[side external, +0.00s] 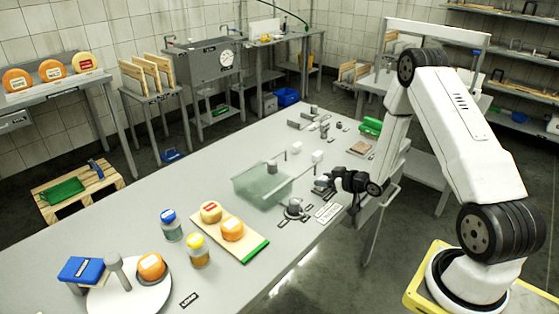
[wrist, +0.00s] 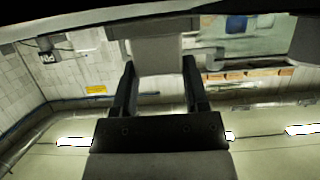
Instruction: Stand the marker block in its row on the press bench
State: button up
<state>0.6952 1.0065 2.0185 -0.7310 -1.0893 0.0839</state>
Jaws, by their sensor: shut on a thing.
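My gripper (side external: 326,183) is low over the near-right edge of the long grey press bench (side external: 150,205) in the side view. In the wrist view my gripper (wrist: 158,75) has its two dark fingers on either side of a plain grey block (wrist: 160,52), which I take to be the marker block. The gripper is shut on it. In the side view the block is small and partly hidden by the fingers, so I cannot tell its tilt or whether it touches the bench. I cannot make out for certain which place is its row.
A translucent green tub (side external: 250,190) stands just left of the gripper. A round grey fitting (side external: 294,208) and a white label plate (side external: 328,212) lie close by. White blocks (side external: 297,147) stand behind. A board with cheeses (side external: 250,250) and jars (side external: 198,252) are nearer the front.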

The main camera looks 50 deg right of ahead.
jog(key=shift+f, duration=0.35)
jog(key=shift+f, duration=0.2)
jog(key=o, duration=1.2)
jog(key=shift+o, duration=0.2)
jog(key=shift+s, duration=0.1)
jog(key=shift+v, duration=3.8)
jog(key=shift+d, duration=0.1)
jog(key=shift+r, duration=0.1)
